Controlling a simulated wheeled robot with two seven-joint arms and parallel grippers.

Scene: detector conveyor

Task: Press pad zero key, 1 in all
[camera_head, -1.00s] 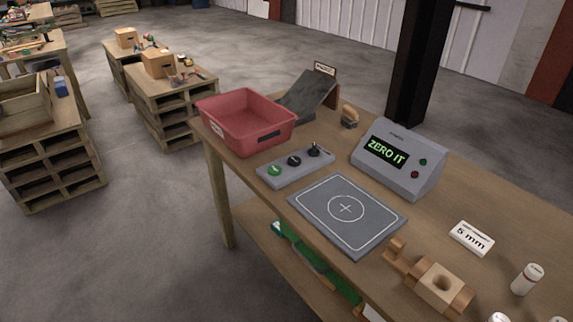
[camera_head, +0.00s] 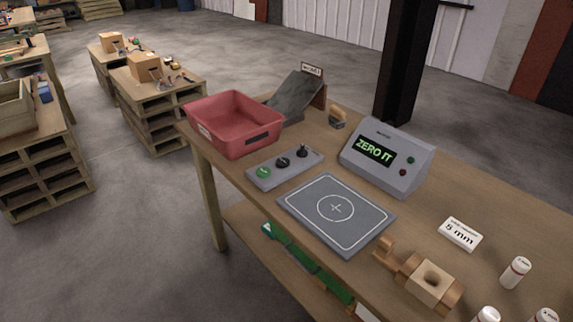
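A grey control strip (camera_head: 272,178) lies on the wooden table, left of the middle. It carries a green key (camera_head: 264,172), a black key (camera_head: 283,162) and a black knob or lever (camera_head: 302,151); their labels are too small to read. A dark grey pad (camera_head: 310,222) with a white circle and cross lies in front of the strip. A grey display box (camera_head: 408,176) behind the pad reads "ZERO IT" on its screen (camera_head: 374,151) and has a green and a red button on its face. Neither of my grippers is in view.
A red bin (camera_head: 233,147) stands at the table's left end, with a dark ramp (camera_head: 294,97) behind it. A "5 mm" block (camera_head: 460,233), a wooden fixture (camera_head: 429,285) and several white cylinders (camera_head: 515,271) lie to the right. A dark post (camera_head: 408,80) rises behind the display box.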

